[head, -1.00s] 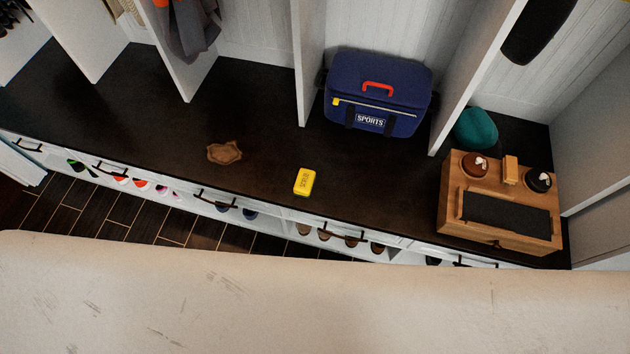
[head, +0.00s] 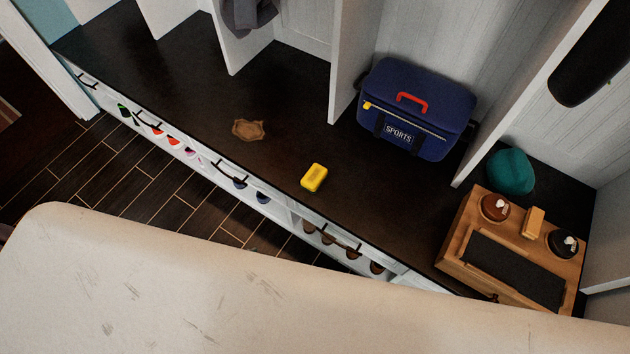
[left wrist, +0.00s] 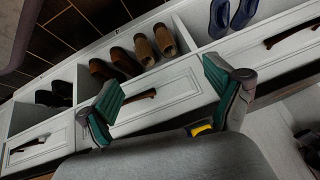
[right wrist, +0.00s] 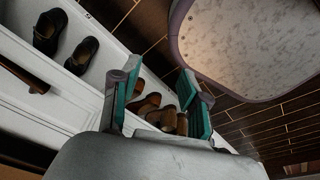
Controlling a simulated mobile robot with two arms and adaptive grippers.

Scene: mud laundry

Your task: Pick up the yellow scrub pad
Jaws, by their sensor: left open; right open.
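The yellow scrub pad (head: 314,178) lies flat on the dark bench top (head: 290,165), near its front edge, in the head view. Neither gripper shows in the head view. In the left wrist view my left gripper (left wrist: 168,97) is open and empty, in front of white drawers and shoe cubbies. A small yellow patch (left wrist: 201,129) shows beside its right finger; I cannot tell what it is. In the right wrist view my right gripper (right wrist: 157,97) is open and empty, with brown shoes beyond its fingers.
A brown leaf-shaped item (head: 249,130) lies left of the pad. A blue sports bag (head: 417,108) stands behind it. A wooden box (head: 458,240) with two round containers and a teal item (head: 510,172) are at right. White dividers (head: 352,60) rise at the back.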

